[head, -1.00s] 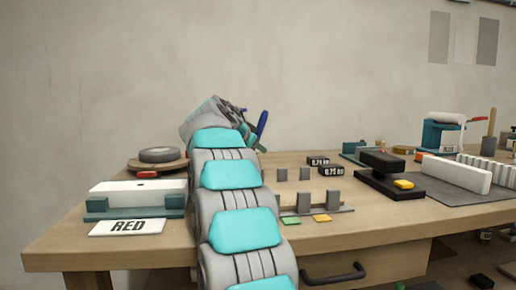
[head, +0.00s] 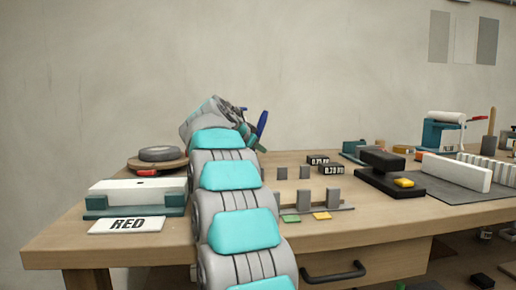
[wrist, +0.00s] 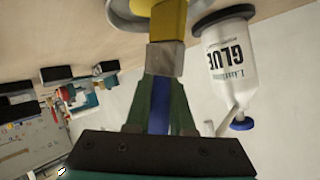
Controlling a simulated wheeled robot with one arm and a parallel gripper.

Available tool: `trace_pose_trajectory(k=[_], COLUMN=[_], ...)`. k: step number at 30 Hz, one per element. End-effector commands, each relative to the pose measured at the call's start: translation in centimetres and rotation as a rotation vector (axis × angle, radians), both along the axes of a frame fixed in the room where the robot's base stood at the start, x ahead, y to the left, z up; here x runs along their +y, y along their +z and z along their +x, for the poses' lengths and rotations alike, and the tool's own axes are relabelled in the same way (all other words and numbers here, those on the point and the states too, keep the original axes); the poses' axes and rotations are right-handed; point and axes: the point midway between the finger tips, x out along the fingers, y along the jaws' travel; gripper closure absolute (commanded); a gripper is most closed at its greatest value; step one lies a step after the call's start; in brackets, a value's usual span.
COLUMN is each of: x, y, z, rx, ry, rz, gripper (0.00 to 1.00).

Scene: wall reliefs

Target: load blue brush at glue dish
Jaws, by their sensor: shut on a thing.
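My gripper (wrist: 160,92) is shut on the blue brush (wrist: 159,110), with its green fingers on either side of the blue handle. The brush's grey ferrule and yellow bristles (wrist: 168,25) point to the top of the wrist view. The bristles overlap a pale round dish (wrist: 119,11), which looks like the glue dish. The frame edge cuts off the dish, and I cannot tell whether the bristles touch its contents. In the head view, the blue handle (head: 263,123) rises tilted beside my wrist. My arm hides the bristles and dish there.
A white glue bottle (wrist: 230,70) with a blue cap is close to the right of the brush in the wrist view. In the head view, a RED card (head: 127,225), a white block (head: 138,189) and a round turntable (head: 158,164) are left of my arm.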

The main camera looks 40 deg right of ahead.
Motion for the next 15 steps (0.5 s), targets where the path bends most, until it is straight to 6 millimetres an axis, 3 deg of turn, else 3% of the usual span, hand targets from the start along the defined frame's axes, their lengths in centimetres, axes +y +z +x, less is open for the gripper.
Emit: trace_pose_trajectory(k=[15], x=[0.0], y=[3.3], z=[0.0], rx=[0.0], ry=[-0.001], rz=[0.001], gripper=[1.0])
